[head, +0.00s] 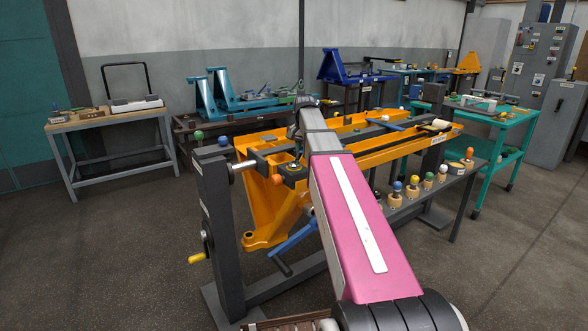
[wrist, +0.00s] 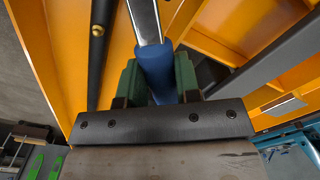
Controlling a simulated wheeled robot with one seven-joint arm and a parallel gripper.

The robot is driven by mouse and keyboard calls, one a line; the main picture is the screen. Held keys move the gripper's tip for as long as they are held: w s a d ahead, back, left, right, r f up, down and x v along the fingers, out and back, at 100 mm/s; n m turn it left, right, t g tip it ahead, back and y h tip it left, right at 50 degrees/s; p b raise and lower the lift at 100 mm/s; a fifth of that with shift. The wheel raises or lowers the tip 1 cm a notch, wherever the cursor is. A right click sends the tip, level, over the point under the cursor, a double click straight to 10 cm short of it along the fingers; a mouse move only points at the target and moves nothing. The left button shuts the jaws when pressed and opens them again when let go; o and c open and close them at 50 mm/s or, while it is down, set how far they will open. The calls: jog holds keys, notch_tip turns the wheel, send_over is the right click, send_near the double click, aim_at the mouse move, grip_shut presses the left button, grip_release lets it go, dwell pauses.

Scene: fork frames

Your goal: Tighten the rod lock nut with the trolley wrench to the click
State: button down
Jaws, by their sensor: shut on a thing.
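In the wrist view my gripper (wrist: 156,88) has green fingers shut on the blue handle of a wrench (wrist: 155,62). Its bright metal shaft runs up out of the picture, so its head is hidden. An orange fork frame (wrist: 60,50) surrounds it, with a dark rod (wrist: 103,45) bearing a small brass-coloured ball to the left of the handle. In the head view the orange fork frame (head: 264,222) is mounted on a dark stand, and my pink arm covers part of it. My gripper and the held handle cannot be made out there. I cannot make out the lock nut.
A dark post (head: 221,235) with a yellow-handled crank stands left of the frame. A blue bar (head: 292,240) sticks out below it. Several colour-topped pieces line the shelf at right. A teal trolley (head: 502,118) stands behind. The floor at left is clear.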

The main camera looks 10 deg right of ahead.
jog(key=shift+s+d+m, duration=1)
jog(key=shift+d+m, duration=0.15)
jog(key=shift+m, duration=0.45)
dwell(0.7)
jog(key=shift+w+a+n, duration=0.45)
jog(key=shift+a+n, duration=0.05)
jog(key=shift+n, duration=0.2)
dwell(0.4)
jog(key=c, duration=1.4)
grip_release()
grip_shut()
jog(key=shift+w+a+n, duration=0.15)
jog(key=shift+w+n, duration=0.05)
jog(key=shift+n, duration=0.1)
jog(key=shift+r, duration=1.85)
